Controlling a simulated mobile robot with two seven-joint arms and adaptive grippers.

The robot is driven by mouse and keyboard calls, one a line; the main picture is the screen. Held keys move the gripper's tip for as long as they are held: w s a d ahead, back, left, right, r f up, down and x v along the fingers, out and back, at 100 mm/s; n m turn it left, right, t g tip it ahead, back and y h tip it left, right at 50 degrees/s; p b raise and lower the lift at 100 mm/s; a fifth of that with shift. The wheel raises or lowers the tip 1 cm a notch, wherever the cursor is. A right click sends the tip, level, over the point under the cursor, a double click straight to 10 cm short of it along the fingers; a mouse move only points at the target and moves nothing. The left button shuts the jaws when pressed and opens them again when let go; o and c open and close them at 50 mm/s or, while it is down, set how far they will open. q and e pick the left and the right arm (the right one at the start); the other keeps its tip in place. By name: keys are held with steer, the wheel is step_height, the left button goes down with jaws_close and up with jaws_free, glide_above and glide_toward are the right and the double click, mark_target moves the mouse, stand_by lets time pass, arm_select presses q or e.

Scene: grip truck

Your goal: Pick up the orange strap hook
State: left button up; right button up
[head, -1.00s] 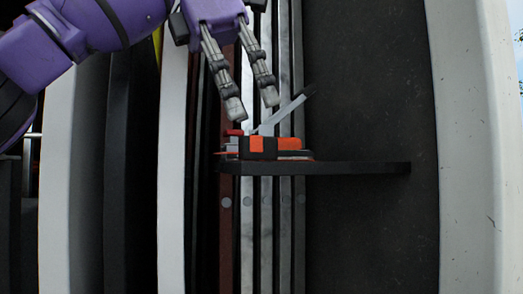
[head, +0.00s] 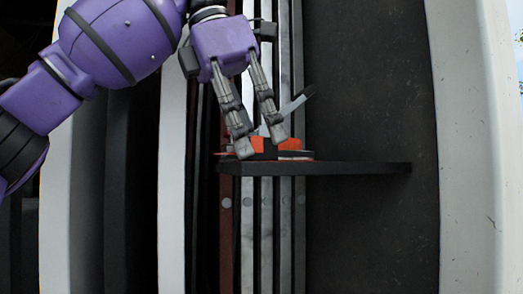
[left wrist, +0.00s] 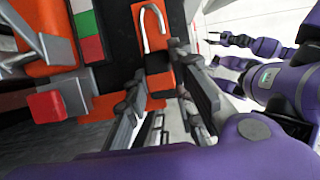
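The orange strap hook shows in the left wrist view as an orange piece (left wrist: 153,55) with a pale curved metal hook (left wrist: 150,20) at its top. In the head view, orange parts (head: 292,143) lie on a small dark shelf (head: 340,169), partly hidden behind my fingers. My left gripper (head: 261,141) is open and points down, its fingertips in front of and just above the shelf. In the left wrist view its fingers (left wrist: 166,98) stand apart on either side of the orange piece's lower end. My right gripper (left wrist: 222,48) shows small in the left wrist view, its fingers apart and empty.
A grey lever with a dark tip (head: 298,101) slants up from the shelf items. A red block (left wrist: 45,106) and a green, white and red strip (left wrist: 88,30) lie left of the hook in the left wrist view.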

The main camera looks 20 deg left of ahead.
arm_select(q)
jaws_close()
steer(key=shift+r, duration=0.5)
step_height(320, 180, up, 2)
steer(key=shift+r, duration=0.2)
steer(key=s+d+r, duration=0.6)
steer(key=s+r, duration=0.3)
steer(key=s, duration=0.3)
steer(key=shift+s+r, duration=0.3)
steer(key=shift+s, duration=0.05)
